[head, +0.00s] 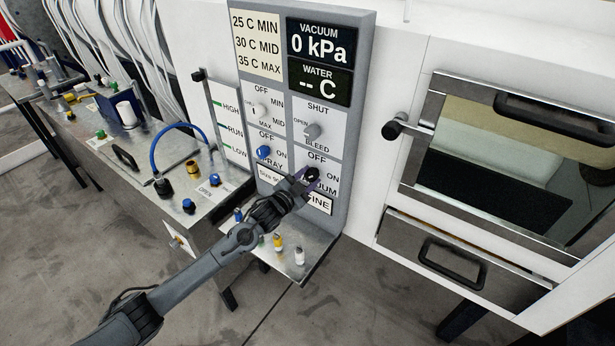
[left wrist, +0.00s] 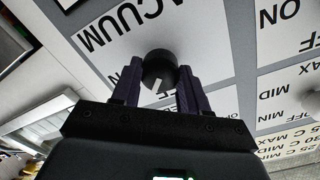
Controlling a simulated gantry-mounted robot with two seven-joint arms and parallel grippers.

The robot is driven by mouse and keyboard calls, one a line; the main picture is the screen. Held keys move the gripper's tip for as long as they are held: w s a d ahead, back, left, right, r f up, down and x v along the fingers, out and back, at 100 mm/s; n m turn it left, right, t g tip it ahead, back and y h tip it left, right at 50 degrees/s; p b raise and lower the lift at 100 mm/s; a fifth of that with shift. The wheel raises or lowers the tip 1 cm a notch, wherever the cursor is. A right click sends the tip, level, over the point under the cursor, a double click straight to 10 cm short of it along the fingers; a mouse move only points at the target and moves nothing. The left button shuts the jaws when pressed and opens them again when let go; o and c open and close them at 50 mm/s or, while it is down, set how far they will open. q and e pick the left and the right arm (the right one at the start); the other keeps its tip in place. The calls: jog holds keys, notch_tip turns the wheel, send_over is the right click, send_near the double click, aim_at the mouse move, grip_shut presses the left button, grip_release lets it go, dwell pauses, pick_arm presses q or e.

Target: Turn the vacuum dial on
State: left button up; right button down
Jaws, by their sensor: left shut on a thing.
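The black vacuum dial (head: 312,173) sits low on the right side of the grey control panel (head: 362,60), between the OFF and ON labels and the VACUUM label. My left gripper (head: 308,180) reaches it from the lower left and covers part of that label. In the left wrist view the dial (left wrist: 158,66) is between the two purple fingers of my left gripper (left wrist: 160,82), which are shut on it. A white mark on the dial shows there. The vacuum display (head: 319,44) reads 0 kPa. My right gripper is not in view.
A grey bleed knob (head: 312,131) is just above the dial, and a blue spray knob (head: 263,152) is to its left. A small shelf with several vials (head: 299,256) lies below. A cabinet with a black-handled drawer (head: 452,262) stands at right.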

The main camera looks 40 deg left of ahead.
pick_arm(q)
jog(key=m, duration=0.4)
jog(key=shift+m+p, duration=0.3)
jog(key=m, duration=0.4)
dwell(0.3)
jog(key=o, duration=1.1)
jog(key=shift+c, duration=0.2)
jog(key=s, duration=1)
jog(key=shift+s+d, duration=0.4)
jog(key=shift+r, duration=0.1)
